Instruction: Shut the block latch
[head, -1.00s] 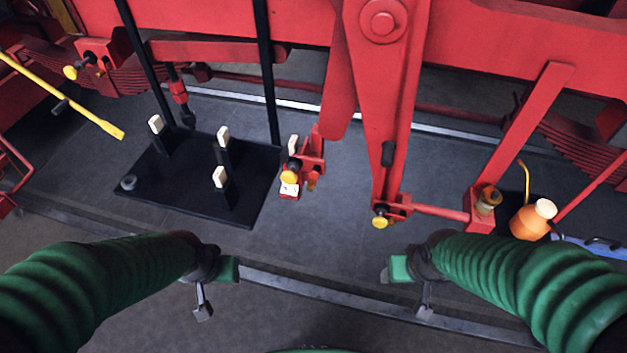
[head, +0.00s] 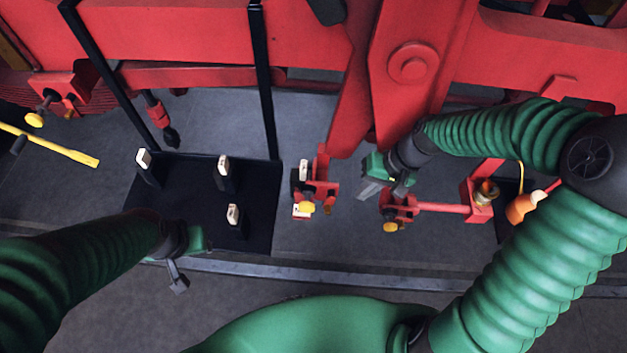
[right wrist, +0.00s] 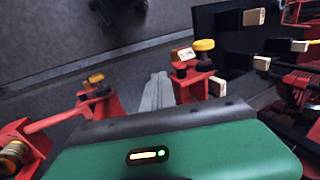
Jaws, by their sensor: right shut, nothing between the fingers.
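Two small red fittings with yellow knobs stand under the red beam, and I cannot tell which one is the block latch. The middle fitting (head: 322,188) has a cream tag and shows in the right wrist view (right wrist: 192,84). The right-hand fitting (head: 400,207) is joined to a red bar and also shows in the right wrist view (right wrist: 98,103). My right gripper (head: 367,191) is between the two fittings, its fingers shut and empty; they show in the right wrist view (right wrist: 156,92). My left gripper (head: 178,284) is low at the left, away from both; its jaw state is unclear.
A black plate (head: 190,205) with several cream-tipped posts and two black uprights lies left of the middle fitting. A brass cup (head: 486,192) and an orange can (head: 522,206) stand at the right. The heavy red beam (head: 190,35) crosses behind. A yellow bar (head: 60,148) is far left.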

